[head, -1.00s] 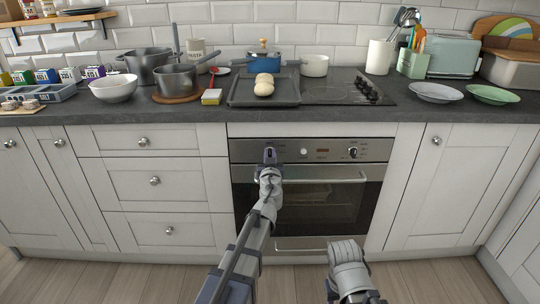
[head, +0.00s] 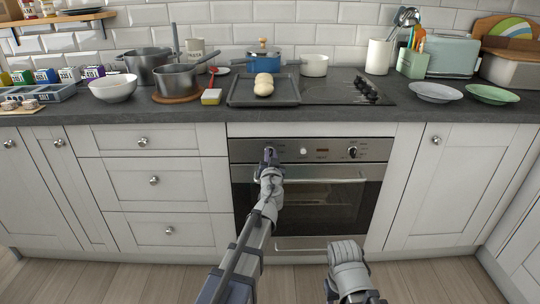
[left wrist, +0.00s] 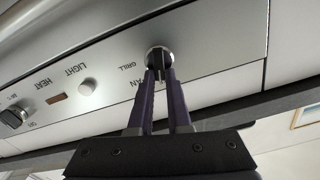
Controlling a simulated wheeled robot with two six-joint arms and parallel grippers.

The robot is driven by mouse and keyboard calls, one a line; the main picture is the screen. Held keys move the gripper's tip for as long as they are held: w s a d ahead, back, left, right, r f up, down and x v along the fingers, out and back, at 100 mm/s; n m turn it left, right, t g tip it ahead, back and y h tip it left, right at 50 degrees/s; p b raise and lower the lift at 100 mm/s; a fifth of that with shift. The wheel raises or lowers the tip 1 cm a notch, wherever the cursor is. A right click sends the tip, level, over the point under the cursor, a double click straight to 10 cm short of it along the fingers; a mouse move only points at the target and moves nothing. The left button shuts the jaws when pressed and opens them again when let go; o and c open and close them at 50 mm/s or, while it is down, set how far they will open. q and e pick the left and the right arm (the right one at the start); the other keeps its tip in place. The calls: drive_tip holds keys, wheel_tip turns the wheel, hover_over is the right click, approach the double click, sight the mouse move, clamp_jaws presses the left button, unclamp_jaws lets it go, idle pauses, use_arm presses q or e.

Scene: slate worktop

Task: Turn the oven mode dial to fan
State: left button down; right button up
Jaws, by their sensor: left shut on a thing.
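The oven mode dial (left wrist: 158,51) is a round knob with a bright rim on the steel control panel. In the left wrist view the panel appears upside down, with the word GRILL and a partly covered word ending in "AN" beside the dial. My left gripper (head: 270,154) is at the panel's left end in the head view. In the left wrist view its two dark fingers (left wrist: 159,76) are shut on the dial. The fingers hide much of the dial, so I cannot read its setting.
A light knob (left wrist: 87,87) and a heat dial (head: 353,152) sit farther along the panel. The oven door handle (head: 335,181) runs just below.

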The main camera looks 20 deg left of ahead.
use_arm(q)
drive_tip(key=m, duration=0.6)
drive_tip(key=shift+d+f+m, duration=0.25)
drive_tip(key=shift+d+m, duration=0.1)
drive_tip(key=shift+m, duration=0.05)
idle(0.4)
drive_tip(key=c, duration=0.9)
unclamp_jaws()
drive_tip(key=shift+o, duration=0.2)
drive_tip(key=v, duration=0.7)
drive_tip(key=shift+s, duration=0.35)
drive_tip(key=shift+d, duration=0.1)
